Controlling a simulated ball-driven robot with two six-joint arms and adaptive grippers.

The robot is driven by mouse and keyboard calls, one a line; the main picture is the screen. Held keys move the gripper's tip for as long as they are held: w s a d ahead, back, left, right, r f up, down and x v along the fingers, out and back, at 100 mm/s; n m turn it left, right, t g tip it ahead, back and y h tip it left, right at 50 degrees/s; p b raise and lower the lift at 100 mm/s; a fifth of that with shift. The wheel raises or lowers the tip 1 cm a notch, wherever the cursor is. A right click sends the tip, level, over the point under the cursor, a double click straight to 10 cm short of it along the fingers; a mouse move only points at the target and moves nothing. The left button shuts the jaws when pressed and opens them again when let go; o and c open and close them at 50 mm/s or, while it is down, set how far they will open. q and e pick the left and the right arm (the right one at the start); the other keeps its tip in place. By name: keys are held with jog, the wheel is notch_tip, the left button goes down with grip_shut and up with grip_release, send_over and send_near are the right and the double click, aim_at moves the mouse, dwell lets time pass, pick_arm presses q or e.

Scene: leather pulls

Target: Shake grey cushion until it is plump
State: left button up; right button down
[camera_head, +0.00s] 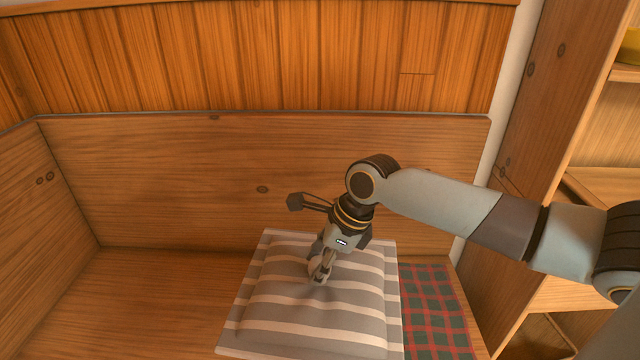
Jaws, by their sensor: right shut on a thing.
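The grey cushion (315,315) has pale stripes and lies flat on the wooden bench seat, low in the middle of the head view. Its bottom edge is cut off by the picture. My right gripper (320,277) points down onto the upper middle of the cushion and is shut on its fabric. The cloth dips and creases around the fingertips. My right arm comes in from the right. My left gripper is not in view.
A red and dark green checked cloth (436,312) lies right of the cushion, partly under it. The bench back (160,180) rises behind. A wooden shelf unit (555,110) stands at the right. The seat (130,300) left of the cushion is bare.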

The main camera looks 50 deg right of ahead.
notch_tip(320, 180, up, 5)
jog(key=shift+w+r, duration=0.1)
jog(key=f, duration=0.4)
jog(key=shift+s+a+f, duration=0.15)
jog(key=shift+s+f, duration=0.05)
jog(key=shift+f, duration=0.15)
jog(key=shift+w+d+r, duration=0.2)
notch_tip(320, 180, up, 4)
jog(key=shift+r, duration=0.15)
notch_tip(320, 180, down, 6)
jog(key=shift+s+a+r, duration=0.1)
jog(key=shift+s+r, duration=0.05)
notch_tip(320, 180, up, 3)
jog(key=shift+r, duration=0.35)
notch_tip(320, 180, down, 4)
jog(key=shift+r, duration=0.2)
jog(key=shift+w+r, duration=0.2)
jog(key=shift+r, duration=2.15)
notch_tip(320, 180, down, 5)
jog(key=shift+s+r, duration=0.1)
jog(key=shift+s, duration=0.05)
jog(key=shift+r, duration=0.15)
